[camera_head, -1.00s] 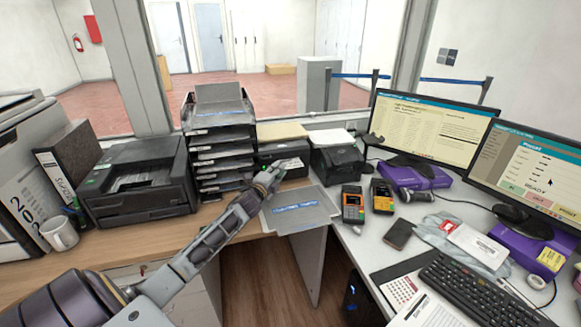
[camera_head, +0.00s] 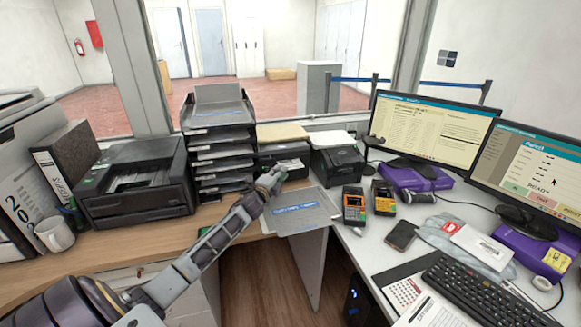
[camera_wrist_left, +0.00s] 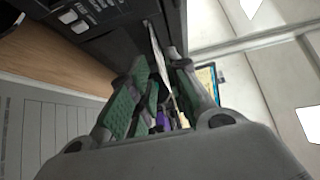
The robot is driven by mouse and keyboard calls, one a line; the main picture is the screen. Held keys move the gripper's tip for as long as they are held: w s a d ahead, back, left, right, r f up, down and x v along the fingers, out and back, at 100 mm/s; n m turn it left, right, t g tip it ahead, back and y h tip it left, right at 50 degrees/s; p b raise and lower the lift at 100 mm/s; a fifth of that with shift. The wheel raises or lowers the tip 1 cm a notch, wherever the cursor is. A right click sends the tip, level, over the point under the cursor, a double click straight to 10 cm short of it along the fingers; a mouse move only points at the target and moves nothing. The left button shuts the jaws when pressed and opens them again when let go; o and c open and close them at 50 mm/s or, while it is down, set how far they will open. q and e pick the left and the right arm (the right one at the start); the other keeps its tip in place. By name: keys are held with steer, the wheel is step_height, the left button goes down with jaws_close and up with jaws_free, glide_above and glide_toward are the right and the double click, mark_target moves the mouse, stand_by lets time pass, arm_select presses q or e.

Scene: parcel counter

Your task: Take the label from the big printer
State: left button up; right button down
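A black label printer (camera_head: 296,153) stands on the counter right of the paper trays, with a white label (camera_head: 291,164) at its front. My left gripper (camera_head: 272,179) is just in front of this printer. In the left wrist view the black printer body (camera_wrist_left: 110,18) is at the top, and the thin white label (camera_wrist_left: 166,50) runs from it towards the fingers. My left gripper (camera_wrist_left: 163,72) has its green-padded fingers apart, with the label between them and a gap still visible. Whether a pad touches the label is unclear. My right gripper is not in view.
A stack of paper trays (camera_head: 220,140) and a large black printer (camera_head: 137,185) stand to the left. A smaller black device (camera_head: 337,161) is close on the right. A grey printed sheet (camera_head: 300,211) lies below the gripper. Card terminals (camera_head: 354,205) stand further right.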

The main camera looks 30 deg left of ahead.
arm_select(q)
steer(key=shift+w+a, duration=0.2)
steer(key=shift+w, duration=1)
jaws_close()
